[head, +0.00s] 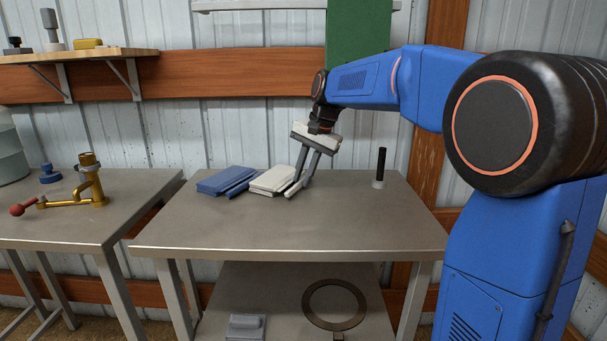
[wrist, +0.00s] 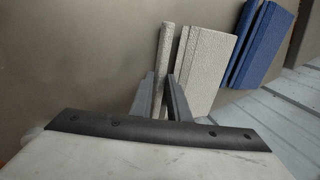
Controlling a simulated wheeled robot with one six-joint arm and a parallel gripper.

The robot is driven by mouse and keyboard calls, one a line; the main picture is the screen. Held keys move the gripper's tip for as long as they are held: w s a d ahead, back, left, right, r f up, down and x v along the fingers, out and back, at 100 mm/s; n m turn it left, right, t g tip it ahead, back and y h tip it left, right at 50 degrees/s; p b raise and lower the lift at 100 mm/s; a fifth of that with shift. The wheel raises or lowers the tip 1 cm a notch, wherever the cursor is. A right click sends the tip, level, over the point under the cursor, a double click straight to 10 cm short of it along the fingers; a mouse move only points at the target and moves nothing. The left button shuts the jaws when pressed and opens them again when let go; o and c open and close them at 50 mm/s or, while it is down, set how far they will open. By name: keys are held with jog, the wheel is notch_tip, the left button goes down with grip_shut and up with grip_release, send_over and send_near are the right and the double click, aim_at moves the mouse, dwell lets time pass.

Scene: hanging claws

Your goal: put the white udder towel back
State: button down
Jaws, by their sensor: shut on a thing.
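The white towel (head: 270,181) lies folded on the middle grey metal table, right of a folded blue towel (head: 226,181). My gripper (head: 291,190) reaches down at the white towel's right side. In the wrist view, my gripper (wrist: 163,100) has its two fingers on either side of a narrow pale strip at the edge of the white towel (wrist: 205,65) and is shut on it. A thin dark gap runs between that strip and the broad part. Whether they join is hidden. The blue towel (wrist: 262,45) lies beyond, untouched.
A black upright handle on a pale base (head: 380,168) stands right of my gripper on the table (head: 290,232). A brass fitting with a red knob (head: 90,180) is on the left bench. A ring (head: 334,304) lies on the lower shelf. The table's front is clear.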

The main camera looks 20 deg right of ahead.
jog(key=shift+f, duration=0.25)
jog(key=c, duration=1.6)
grip_release()
jog(key=shift+c, duration=0.2)
jog(key=v, duration=0.7)
jog(key=shift+w+a, duration=0.15)
jog(key=shift+a, duration=0.05)
jog(key=shift+r, duration=0.15)
notch_tip(320, 180, up, 4)
jog(key=shift+f, duration=0.1)
